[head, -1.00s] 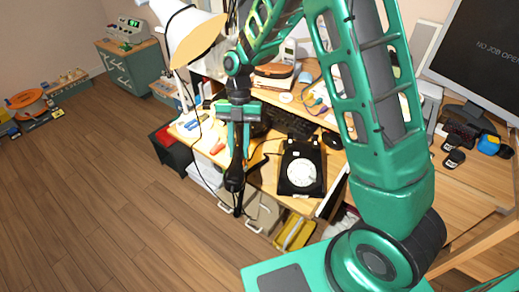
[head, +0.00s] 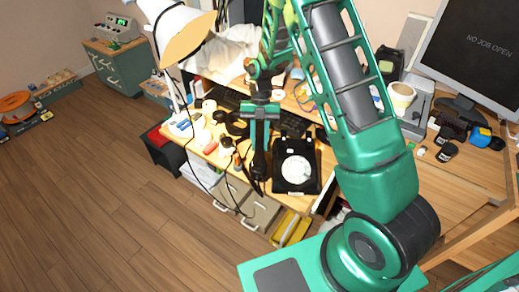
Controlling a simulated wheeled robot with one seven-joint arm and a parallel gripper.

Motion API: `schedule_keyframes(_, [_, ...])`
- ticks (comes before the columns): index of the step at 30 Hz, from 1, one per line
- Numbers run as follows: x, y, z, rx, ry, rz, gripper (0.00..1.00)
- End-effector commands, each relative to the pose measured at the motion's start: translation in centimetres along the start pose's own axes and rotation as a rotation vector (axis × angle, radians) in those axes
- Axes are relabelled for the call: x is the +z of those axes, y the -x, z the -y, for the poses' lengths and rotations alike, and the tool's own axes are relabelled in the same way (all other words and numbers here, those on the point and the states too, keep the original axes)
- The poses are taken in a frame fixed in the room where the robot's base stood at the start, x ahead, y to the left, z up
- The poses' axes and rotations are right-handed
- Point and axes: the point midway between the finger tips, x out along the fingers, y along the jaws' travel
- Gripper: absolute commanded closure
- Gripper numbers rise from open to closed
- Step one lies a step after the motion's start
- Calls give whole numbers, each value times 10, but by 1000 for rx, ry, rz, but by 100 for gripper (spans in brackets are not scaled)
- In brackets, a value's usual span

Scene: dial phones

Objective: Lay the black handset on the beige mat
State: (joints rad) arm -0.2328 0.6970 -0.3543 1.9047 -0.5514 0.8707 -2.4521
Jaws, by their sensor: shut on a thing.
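My gripper (head: 260,137) points down over the desk, just left of the black dial phone (head: 296,166) with its white dial. It is shut on the black handset (head: 258,168), which hangs upright below the fingers. The handset's lower end shows against the desk's front edge, close to the phone's left side; whether it touches anything I cannot tell. I cannot make out a beige mat; clutter and my arm cover parts of the desk.
A dark keyboard (head: 292,124) lies behind the phone. Small parts and a red item (head: 211,148) crowd the desk's left. A white lamp (head: 180,32) leans in from the left, with dark cables hanging by the desk front. A monitor (head: 472,50) stands at right.

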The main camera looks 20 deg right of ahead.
Motion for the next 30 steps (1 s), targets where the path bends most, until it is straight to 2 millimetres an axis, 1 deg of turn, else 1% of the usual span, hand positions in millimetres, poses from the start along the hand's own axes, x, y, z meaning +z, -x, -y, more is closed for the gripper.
schedule_keyframes(6, [10, -27, 0, -2, 0, -3, 100])
schedule_keyframes(8, [12, -32, 0, -1, 0, -2, 100])
schedule_keyframes(17, [13, -34, -1, 0, 0, 0, 100])
schedule_keyframes(18, [13, -34, -1, 0, 0, 0, 66])
schedule_keyframes(19, [13, -34, -1, 0, 0, 0, 58])
schedule_keyframes(20, [13, -34, -1, 0, 0, 0, 56])
schedule_keyframes(30, [13, -31, -1, 0, 0, 1, 56])
